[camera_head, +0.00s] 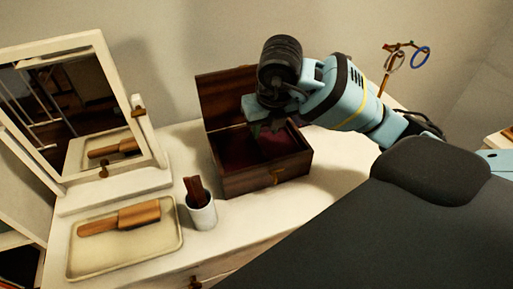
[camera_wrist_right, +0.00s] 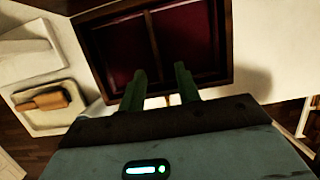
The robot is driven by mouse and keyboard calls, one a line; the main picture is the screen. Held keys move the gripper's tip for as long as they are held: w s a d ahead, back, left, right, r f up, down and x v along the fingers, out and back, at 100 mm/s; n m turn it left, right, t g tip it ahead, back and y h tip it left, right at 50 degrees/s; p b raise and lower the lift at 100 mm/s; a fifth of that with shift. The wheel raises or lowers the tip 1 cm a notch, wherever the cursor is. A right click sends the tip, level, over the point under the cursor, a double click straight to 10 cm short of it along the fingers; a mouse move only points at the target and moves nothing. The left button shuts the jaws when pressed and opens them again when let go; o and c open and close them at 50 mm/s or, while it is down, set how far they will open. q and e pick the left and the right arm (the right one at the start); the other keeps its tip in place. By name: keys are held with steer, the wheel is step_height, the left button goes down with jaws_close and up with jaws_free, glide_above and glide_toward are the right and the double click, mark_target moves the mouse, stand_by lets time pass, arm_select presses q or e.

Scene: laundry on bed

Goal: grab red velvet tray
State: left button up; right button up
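The red velvet tray (camera_head: 237,152) lies inside an open dark wooden box (camera_head: 262,180) on the white dresser. In the right wrist view the tray (camera_wrist_right: 112,45) shows dark red floors on both sides of a wooden divider (camera_wrist_right: 154,40). My right gripper (camera_head: 266,128) points down over the box and hides part of the tray. In the wrist view its two fingers (camera_wrist_right: 161,72) are apart, one on each side of the divider's line, with nothing visibly held. I cannot tell whether the fingertips touch the tray. My left gripper is not in view.
The box's raised lid (camera_head: 222,95) stands behind, close to my gripper. A white cup (camera_head: 203,214) with brown items stands left of the box. A cream tray (camera_head: 150,246) with a wooden brush (camera_head: 120,217) and a mirror (camera_head: 75,105) are further left. A jewellery stand (camera_head: 388,72) is behind my right arm.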

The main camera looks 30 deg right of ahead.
mark_target(259, 143)
steer(key=shift+x, duration=1.15)
steer(key=shift+w+a+x, duration=0.15)
steer(key=shift+x, duration=1.1)
steer(key=shift+w+a+x, duration=0.1)
steer(key=shift+w+x, duration=0.05)
steer(key=shift+x, duration=1.1)
jaws_close()
steer(key=shift+r, duration=0.1)
